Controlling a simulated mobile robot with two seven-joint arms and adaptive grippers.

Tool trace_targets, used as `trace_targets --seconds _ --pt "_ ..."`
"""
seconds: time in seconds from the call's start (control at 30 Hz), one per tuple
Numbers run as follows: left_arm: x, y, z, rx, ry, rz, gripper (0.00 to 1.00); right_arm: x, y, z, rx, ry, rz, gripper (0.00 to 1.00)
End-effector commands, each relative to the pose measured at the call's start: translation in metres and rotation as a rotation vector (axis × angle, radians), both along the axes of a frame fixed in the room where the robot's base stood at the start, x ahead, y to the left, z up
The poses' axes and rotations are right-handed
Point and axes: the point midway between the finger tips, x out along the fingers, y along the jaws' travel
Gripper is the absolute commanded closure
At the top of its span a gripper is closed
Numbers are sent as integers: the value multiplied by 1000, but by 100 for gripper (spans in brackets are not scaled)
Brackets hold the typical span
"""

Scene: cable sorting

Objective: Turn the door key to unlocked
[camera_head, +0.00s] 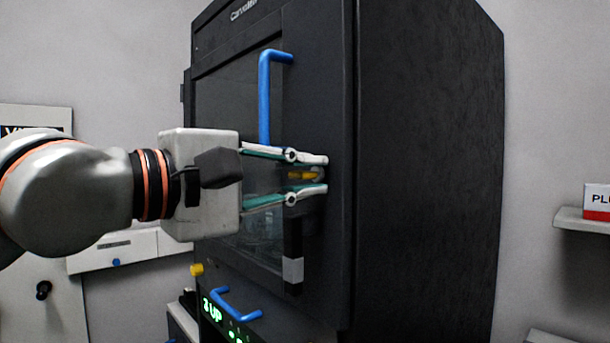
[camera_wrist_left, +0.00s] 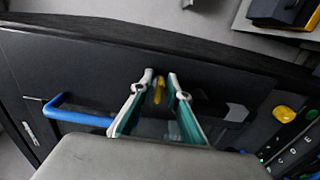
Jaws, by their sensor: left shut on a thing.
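The door key (camera_head: 301,175) is a small yellow piece on the front of the dark cabinet, right of the door's glass. It also shows in the left wrist view (camera_wrist_left: 159,92), between the fingertips. My left gripper (camera_head: 314,175) reaches in from the left and is shut on the key, one finger above it and one below. In the left wrist view my left gripper (camera_wrist_left: 161,80) has a finger on each side of the key. The fingers partly hide the key and its lock. My right gripper is not in view.
A blue door handle (camera_head: 265,95) stands above the gripper. A black bar with a grey end (camera_head: 292,270) hangs below it. A lower blue handle (camera_head: 235,305), a yellow knob (camera_head: 197,270) and a green display (camera_head: 213,310) are lower down. A shelf (camera_head: 583,220) is at right.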

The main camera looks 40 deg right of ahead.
Motion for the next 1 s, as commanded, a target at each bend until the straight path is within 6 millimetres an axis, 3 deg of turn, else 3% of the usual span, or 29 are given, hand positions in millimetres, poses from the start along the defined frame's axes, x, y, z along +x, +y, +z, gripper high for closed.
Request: trace_targets --seconds 0.3,0.33,0.37,0.77,1.0 --pt "-1 0 0 -1 -3 -1 100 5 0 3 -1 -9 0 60" --pt "-1 0 0 -1 -3 -1 82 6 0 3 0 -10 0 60" --pt "-1 0 0 -1 -3 -1 76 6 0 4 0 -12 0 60" --pt "0 4 0 0 -1 0 76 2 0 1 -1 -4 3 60" --pt "-1 41 1 -2 -1 3 76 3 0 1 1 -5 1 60"
